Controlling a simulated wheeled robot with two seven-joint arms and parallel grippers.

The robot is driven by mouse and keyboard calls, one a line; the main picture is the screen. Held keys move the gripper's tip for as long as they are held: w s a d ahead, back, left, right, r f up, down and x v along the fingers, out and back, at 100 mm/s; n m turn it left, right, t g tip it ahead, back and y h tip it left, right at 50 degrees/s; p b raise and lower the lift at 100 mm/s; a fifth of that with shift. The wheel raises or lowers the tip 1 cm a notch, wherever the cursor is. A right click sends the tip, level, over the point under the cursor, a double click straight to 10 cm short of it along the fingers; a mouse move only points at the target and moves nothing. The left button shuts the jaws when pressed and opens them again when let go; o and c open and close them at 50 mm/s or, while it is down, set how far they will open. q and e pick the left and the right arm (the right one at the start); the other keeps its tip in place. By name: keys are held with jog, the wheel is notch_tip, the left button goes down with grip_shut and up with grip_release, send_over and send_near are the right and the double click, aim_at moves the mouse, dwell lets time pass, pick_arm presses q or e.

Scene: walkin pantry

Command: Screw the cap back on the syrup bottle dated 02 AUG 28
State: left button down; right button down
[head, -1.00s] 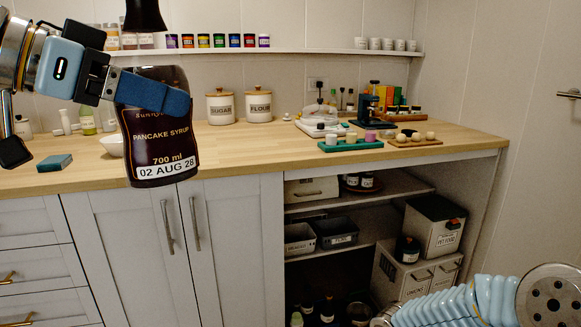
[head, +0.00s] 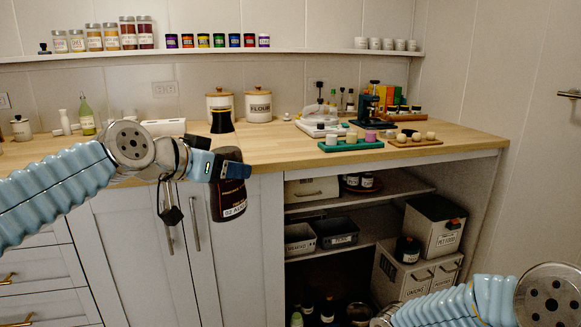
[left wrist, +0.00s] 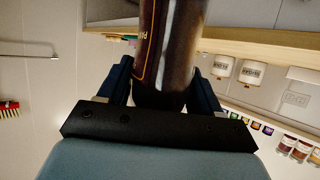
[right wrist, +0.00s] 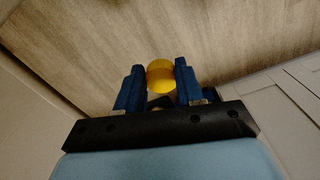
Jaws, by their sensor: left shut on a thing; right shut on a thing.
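The dark syrup bottle (head: 230,205) is upright in the head view, in front of the counter's edge. Its label reads 02 AUG, with the end of the date unclear, and no cap shows on its neck. My left gripper (head: 228,168) is shut around the bottle's body. The bottle also shows between the fingers in the left wrist view (left wrist: 168,55). In the right wrist view, my right gripper (right wrist: 160,77) is shut on a round yellow cap (right wrist: 160,76). The right gripper itself is outside the head view; only my right arm shows at bottom right.
The wooden counter (head: 285,155) runs behind the bottle. It carries a flour canister (head: 258,106), a teal tray (head: 350,146) and a wooden board (head: 415,143). Open shelves with bins lie below on the right. The space between my arms is free.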

pick_arm(q)
jog(key=w+a+f+n+t+y, duration=0.1)
jog(key=w+a+f+n+y, duration=0.15)
jog(key=f, duration=0.65)
jog(key=w+a+f+n+t+y, duration=0.1)
jog(key=w+f, duration=0.3)
jog(key=f, duration=0.5)
jog(key=s+a+f+n+y, duration=0.1)
jog(key=a+f+y, duration=0.1)
jog(key=f, duration=0.5)
jog(key=s+a+f+n+y, duration=0.1)
jog(key=s+a+f+n, duration=0.1)
jog(key=f, duration=0.6)
jog(key=shift+a+f+y, duration=0.25)
jog(key=shift+a+y, duration=0.05)
jog(key=shift+y, duration=0.05)
jog(key=shift+s, duration=0.1)
jog(key=s+d+f+m+g+h, duration=0.1)
jog(key=s+d+f+m+h, duration=0.3)
jog(key=d+f, duration=0.3)
jog(key=s+d+f+m+g+h, duration=0.1)
jog(key=s+d+f+m+h, duration=0.3)
jog(key=d+f, duration=0.3)
jog(key=shift+d+f+g+h, duration=0.25)
jog(key=shift+d+g+h, duration=0.15)
jog(key=shift+d, duration=0.55)
jog(key=shift+s, duration=0.15)
